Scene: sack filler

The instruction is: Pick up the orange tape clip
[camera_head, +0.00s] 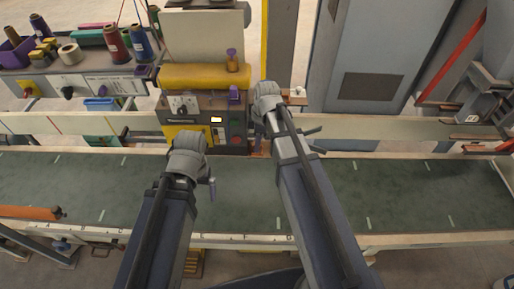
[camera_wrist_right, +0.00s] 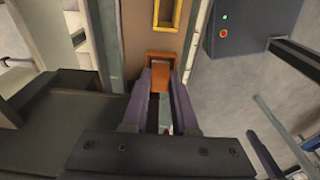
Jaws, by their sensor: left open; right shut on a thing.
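The orange tape clip (camera_wrist_right: 160,66) is in the right wrist view, between the tips of the two purple fingers of my right gripper (camera_wrist_right: 165,80). The gripper is shut on the clip, which sits against a brown upright panel (camera_wrist_right: 145,38). In the head view my right gripper (camera_head: 267,98) is at the front of the filling machine; the arm hides its fingers and most of what it holds. My left gripper (camera_head: 187,145) is open over the conveyor, left of the right one, with its fingers mostly hidden behind its own wrist.
A green conveyor belt (camera_head: 390,185) with pale rails crosses the scene. The machine's control box (camera_head: 236,130) stands behind it. Thread spools (camera_head: 115,42) sit on a shelf at upper left, and a grey cabinet (camera_head: 372,50) is at the back right. The belt's right side is clear.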

